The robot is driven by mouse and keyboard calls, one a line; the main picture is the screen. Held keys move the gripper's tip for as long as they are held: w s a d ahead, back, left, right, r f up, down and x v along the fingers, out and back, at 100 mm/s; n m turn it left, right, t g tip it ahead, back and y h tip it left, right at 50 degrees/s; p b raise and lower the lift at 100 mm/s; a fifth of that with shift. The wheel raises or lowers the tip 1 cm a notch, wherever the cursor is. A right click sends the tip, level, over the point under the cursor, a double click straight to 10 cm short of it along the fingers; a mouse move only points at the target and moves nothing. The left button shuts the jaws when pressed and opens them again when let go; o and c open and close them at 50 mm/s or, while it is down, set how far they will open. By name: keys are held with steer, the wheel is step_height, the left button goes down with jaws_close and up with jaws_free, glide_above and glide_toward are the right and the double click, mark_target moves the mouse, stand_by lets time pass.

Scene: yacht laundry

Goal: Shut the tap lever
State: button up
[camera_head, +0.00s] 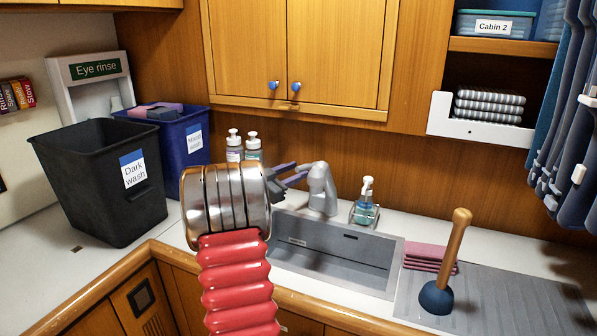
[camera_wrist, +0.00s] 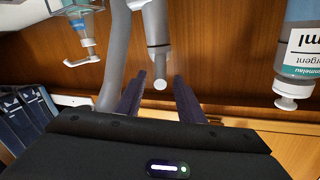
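The grey tap (camera_head: 322,188) stands at the back edge of the sink (camera_head: 340,252). In the wrist view, which looks upside down, the tap's curved pipe (camera_wrist: 112,60) runs down the left, and the grey tap lever (camera_wrist: 156,35) with a pale round end is in the middle. My gripper (camera_head: 292,175) is just left of the tap, fingers pointing at it. In the wrist view my gripper (camera_wrist: 160,78) has its two dark fingers apart, one on each side of the lever's end. I see gaps on both sides; contact is not visible.
A soap dispenser (camera_head: 365,203) stands right of the tap. Two bottles (camera_head: 253,147) stand behind my arm. A black bin (camera_head: 98,180) and a blue bin (camera_head: 180,140) are left. Pink cloths (camera_head: 428,257) and a plunger (camera_head: 437,296) are on the right. Cupboards (camera_head: 335,50) hang above.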

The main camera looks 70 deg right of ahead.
steer(key=v, duration=1.1)
steer(key=shift+a, duration=0.15)
steer(key=shift+f, duration=0.1)
steer(key=a+f+n+t+y, duration=0.1)
steer(key=a+n+t+y, duration=0.3)
steer(key=a, duration=1.6)
steer(key=a+f+n+t+y, duration=0.2)
steer(key=a+n+t+y, duration=0.2)
steer(key=a+n, duration=0.9)
steer(key=a+f+n+t+y, duration=0.1)
steer(key=a+n+t+y, duration=0.4)
steer(key=a, duration=2.4)
steer(key=w+n+y, duration=0.1)
steer(key=n+y, duration=0.2)
steer(key=n, duration=0.1)
steer(key=shift+f, duration=0.35)
